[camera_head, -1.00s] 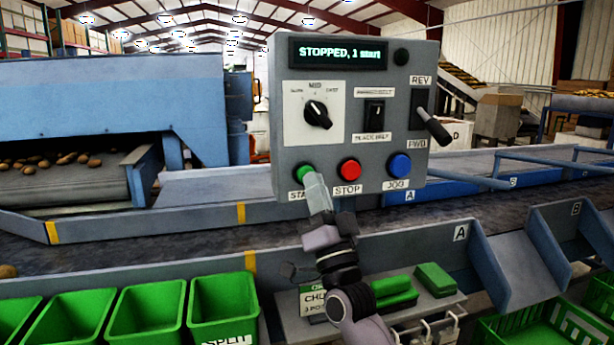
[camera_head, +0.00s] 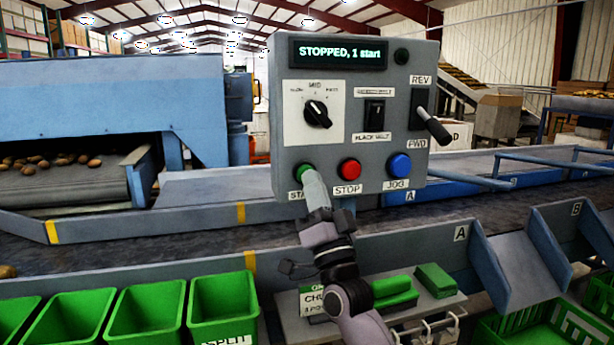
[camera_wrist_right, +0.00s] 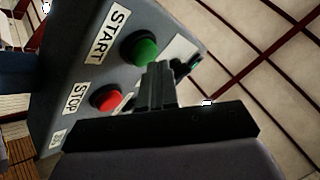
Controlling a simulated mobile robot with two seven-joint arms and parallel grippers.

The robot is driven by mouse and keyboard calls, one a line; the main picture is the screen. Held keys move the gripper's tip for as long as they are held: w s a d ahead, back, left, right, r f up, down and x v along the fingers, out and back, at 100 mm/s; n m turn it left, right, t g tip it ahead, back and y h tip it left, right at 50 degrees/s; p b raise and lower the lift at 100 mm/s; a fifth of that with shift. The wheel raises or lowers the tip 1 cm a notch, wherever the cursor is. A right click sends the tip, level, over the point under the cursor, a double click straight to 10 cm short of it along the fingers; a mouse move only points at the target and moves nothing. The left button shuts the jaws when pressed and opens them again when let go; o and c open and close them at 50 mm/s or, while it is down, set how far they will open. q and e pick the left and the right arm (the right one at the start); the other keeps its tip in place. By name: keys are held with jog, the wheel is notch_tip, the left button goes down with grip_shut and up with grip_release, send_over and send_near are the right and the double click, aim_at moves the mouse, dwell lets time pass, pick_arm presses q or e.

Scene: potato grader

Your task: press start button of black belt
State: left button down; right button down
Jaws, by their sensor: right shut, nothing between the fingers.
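The grey control panel (camera_head: 440,170) stands over the black belt (camera_head: 200,238), and its display (camera_head: 339,54) reads "STOPPED, 1 start". The green START button (camera_head: 304,171) is at the lower left of the panel, partly hidden by my right gripper (camera_head: 312,182). My right gripper is shut and empty, with its tips at or just in front of the green button; I cannot tell whether they touch. In the right wrist view the green button (camera_wrist_right: 140,48) is just beyond the fingers (camera_wrist_right: 158,82). My left gripper is out of view.
The red STOP button (camera_head: 349,169) and blue JOG button (camera_head: 399,165) sit right of START. A dial (camera_head: 317,114), a belt switch (camera_head: 374,114) and a REV/FWD lever (camera_head: 432,125) are above. Green bins (camera_head: 222,308) stand below the belt.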

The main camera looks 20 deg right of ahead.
jog(key=shift+w, duration=0.45)
dwell(0.3)
dwell(0.3)
jog(key=shift+s+p, duration=0.35)
jog(key=shift+s, duration=0.55)
